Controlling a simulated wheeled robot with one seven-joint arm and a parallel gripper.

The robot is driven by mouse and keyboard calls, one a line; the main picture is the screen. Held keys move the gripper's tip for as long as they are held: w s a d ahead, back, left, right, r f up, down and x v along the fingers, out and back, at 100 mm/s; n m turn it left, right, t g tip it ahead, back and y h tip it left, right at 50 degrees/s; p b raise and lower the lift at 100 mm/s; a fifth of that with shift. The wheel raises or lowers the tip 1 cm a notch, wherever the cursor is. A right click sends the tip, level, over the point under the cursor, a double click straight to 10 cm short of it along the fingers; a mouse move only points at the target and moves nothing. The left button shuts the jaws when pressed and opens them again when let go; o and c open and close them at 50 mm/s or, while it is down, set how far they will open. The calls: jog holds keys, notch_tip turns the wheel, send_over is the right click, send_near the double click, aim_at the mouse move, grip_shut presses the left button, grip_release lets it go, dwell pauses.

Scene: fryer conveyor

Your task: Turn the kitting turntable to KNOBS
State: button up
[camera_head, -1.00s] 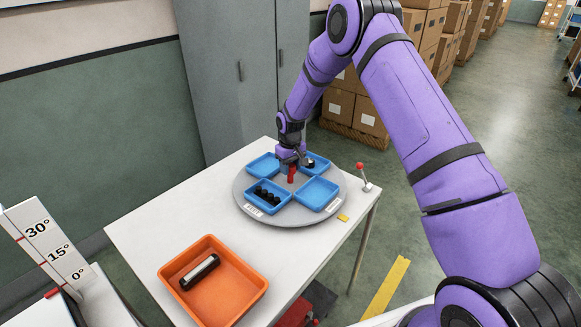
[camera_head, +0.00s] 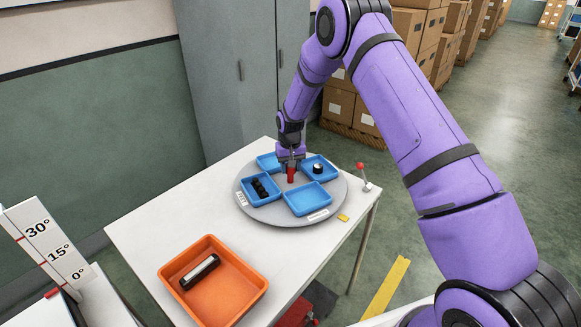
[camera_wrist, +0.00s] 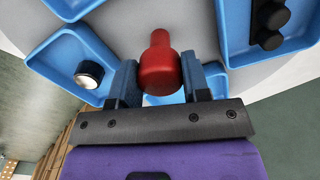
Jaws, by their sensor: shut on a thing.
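The kitting turntable (camera_head: 277,212) is a grey disc on the white table, bearing several blue trays. A red handle (camera_head: 291,177) stands at its centre. My gripper (camera_head: 291,168) is above the centre and shut on the red handle, which also shows between the fingers in the wrist view (camera_wrist: 160,65). The left tray (camera_head: 246,192) holds several black knobs (camera_head: 262,187). The right rear tray (camera_head: 331,174) holds one black part with a pale top (camera_head: 318,168). The front tray (camera_head: 308,200) looks empty. The back tray (camera_head: 266,160) is partly hidden by my gripper. Rim labels (camera_head: 318,215) are too small to read.
A yellow marker (camera_head: 343,217) lies on the table by the disc's front right edge. A red-topped lever (camera_head: 363,175) stands at the right edge. An orange bin (camera_head: 239,283) with a dark-and-silver cylinder (camera_head: 200,271) is at the front. Grey cabinets (camera_head: 225,75) stand behind.

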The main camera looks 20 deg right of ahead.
jog(key=shift+m, duration=3.4)
jog(key=shift+a+m, duration=0.1)
jog(key=shift+m, duration=3.3)
jog(key=o, duration=1.3)
notch_tip(320, 180, up, 10)
jog(key=shift+f, duration=0.1)
jog(key=shift+r, duration=0.5)
